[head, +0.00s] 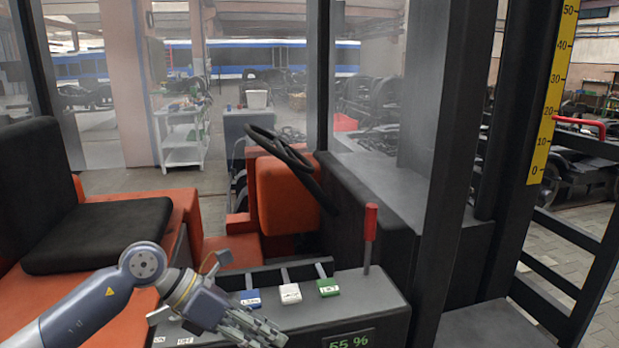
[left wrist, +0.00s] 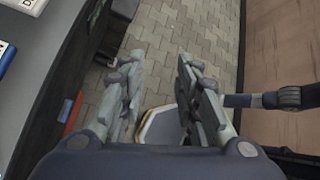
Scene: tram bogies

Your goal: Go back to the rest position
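My left gripper (head: 262,330) hangs over the left front part of a grey console (head: 385,292) in the head view, its fingers pointing down and right. In the left wrist view its two fingers (left wrist: 158,75) stand apart with nothing between them. The console bears a blue lever (head: 250,297), a white lever (head: 290,293) and a green lever (head: 328,287). A red-handled lever (head: 370,222) stands upright behind them. A display (head: 348,341) reads 55 %. My right gripper is in neither view.
A black and orange seat (head: 100,232) is at left, a steering wheel (head: 283,155) behind the console. A dark mast (head: 450,150) and a yellow height scale (head: 553,90) rise at right. A white shelf cart (head: 182,140) stands further back on open floor.

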